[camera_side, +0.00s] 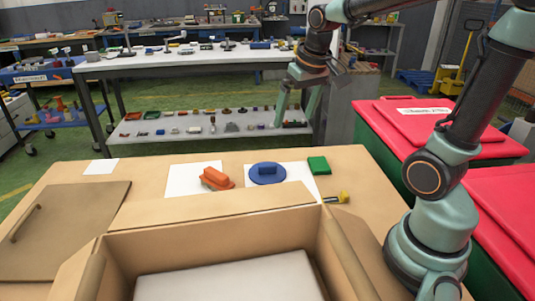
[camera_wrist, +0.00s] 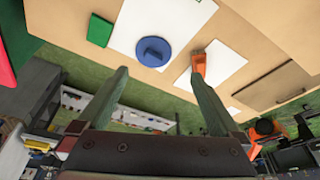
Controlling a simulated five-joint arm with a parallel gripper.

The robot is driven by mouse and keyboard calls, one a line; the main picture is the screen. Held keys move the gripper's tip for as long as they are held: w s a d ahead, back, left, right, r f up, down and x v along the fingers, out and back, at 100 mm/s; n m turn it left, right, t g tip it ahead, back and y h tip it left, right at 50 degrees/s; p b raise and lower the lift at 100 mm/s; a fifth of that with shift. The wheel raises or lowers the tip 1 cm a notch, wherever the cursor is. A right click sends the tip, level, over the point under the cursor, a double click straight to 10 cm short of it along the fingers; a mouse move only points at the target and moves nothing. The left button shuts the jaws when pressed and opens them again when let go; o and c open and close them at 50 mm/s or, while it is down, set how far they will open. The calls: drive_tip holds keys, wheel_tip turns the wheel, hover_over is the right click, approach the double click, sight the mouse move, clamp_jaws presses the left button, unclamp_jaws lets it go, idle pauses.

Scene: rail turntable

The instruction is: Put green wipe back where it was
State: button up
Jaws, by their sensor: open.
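The green wipe (camera_side: 319,165) is a flat green block lying on the tan tabletop, at the right edge of the white sheet under the blue round piece. It also shows in the wrist view (camera_wrist: 99,31) at the upper left, beside the white sheet. My gripper (camera_side: 297,112) is open and empty, raised above and beyond the table's far edge. In the wrist view its two fingers (camera_wrist: 162,86) stand wide apart, with nothing between them but floor and the table edge beyond.
A blue round piece (camera_side: 267,173) and an orange piece (camera_side: 216,179) sit on white sheets. An open box (camera_side: 208,239) fills the front. A small white square (camera_side: 101,167) lies far left. Red-lidded bins (camera_side: 430,130) stand right.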

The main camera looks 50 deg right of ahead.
drive_tip(key=s+a+r+n+t, duration=0.1)
drive_tip(key=s+a+n+t, duration=0.1)
drive_tip(key=s+a, duration=0.3)
drive_tip(key=a+n, duration=0.1)
drive_tip(key=a, duration=0.3)
drive_tip(key=shift+s+n+y, duration=0.3)
drive_tip(key=shift+y, duration=0.1)
drive_tip(key=shift+r, duration=0.1)
wheel_tip(320, 180, down, 12)
drive_tip(key=w+d+n+g, duration=0.2)
drive_tip(key=n+g, duration=0.3)
drive_tip(key=n, duration=0.4)
drive_tip(key=shift+r, duration=0.25)
drive_tip(key=shift+r, duration=0.1)
